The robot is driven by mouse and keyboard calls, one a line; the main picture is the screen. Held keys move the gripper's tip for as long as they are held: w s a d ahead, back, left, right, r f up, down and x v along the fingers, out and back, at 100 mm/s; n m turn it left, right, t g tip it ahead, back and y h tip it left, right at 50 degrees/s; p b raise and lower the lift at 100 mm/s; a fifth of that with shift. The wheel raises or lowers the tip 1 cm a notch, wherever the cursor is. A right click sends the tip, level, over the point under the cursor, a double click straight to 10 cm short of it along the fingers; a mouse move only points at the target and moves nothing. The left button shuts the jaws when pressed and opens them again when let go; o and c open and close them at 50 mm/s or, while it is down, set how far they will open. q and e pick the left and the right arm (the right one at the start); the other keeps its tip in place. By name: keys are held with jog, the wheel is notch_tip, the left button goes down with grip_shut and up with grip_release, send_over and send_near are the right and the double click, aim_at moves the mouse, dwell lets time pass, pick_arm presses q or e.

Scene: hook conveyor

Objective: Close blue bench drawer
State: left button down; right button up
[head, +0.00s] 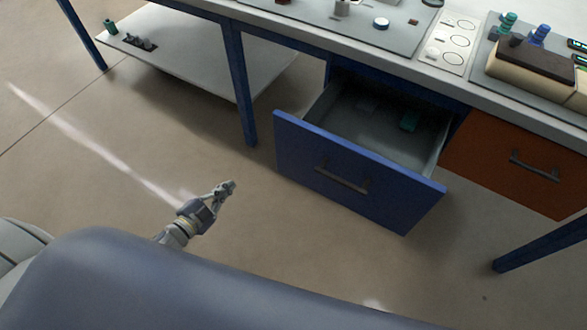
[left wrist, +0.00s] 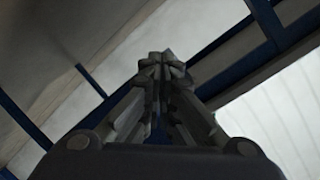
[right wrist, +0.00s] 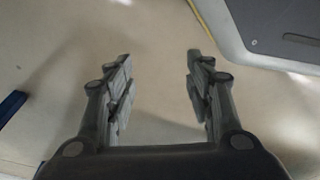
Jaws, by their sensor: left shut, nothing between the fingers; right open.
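The blue drawer (head: 350,168) of the bench stands pulled well out in the head view. Its front has a dark bar handle (head: 341,180). My right gripper (right wrist: 158,72) shows only in the right wrist view, open and empty above the floor.
A red-orange drawer (head: 516,165) sits shut to the right of the blue one. The bench top (head: 440,83) carries several small parts and a tan block with a dark top. Blue bench legs (head: 243,95) stand left and right of the drawers. The floor (head: 120,130) before the bench is clear.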

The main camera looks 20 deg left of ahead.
pick_arm(q)
jog(key=s+d+r+m+g+h+b, duration=0.25)
jog(key=d+r+m+h, duration=0.3)
jog(key=r+m, duration=0.3)
jog(key=s+d+r+m+g+h+b, duration=0.1)
jog(key=d+r+m+g+h+b, duration=0.25)
jog(key=r+m+h, duration=0.4)
jog(key=m+y, duration=0.1)
jog(key=m, duration=0.1)
send_near(313, 152)
jog(key=s+d, duration=0.1)
jog(key=d, duration=0.3)
jog(key=w+b, duration=0.1)
jog(key=w, duration=0.1)
jog(key=shift+w+d, duration=0.1)
jog(key=shift+w, duration=0.35)
pick_arm(e)
jog(key=w+r+t, duration=0.1)
jog(key=w+r, duration=0.5)
jog(key=r, duration=0.2)
jog(key=shift+w+a+r, duration=0.15)
jog(key=shift+a+r, duration=0.25)
jog(key=shift+a, duration=0.05)
jog(key=shift+s+f, duration=0.1)
jog(key=shift+s, duration=0.15)
pick_arm(q)
jog(key=shift+w, duration=0.1)
pick_arm(e)
jog(key=shift+s, duration=0.1)
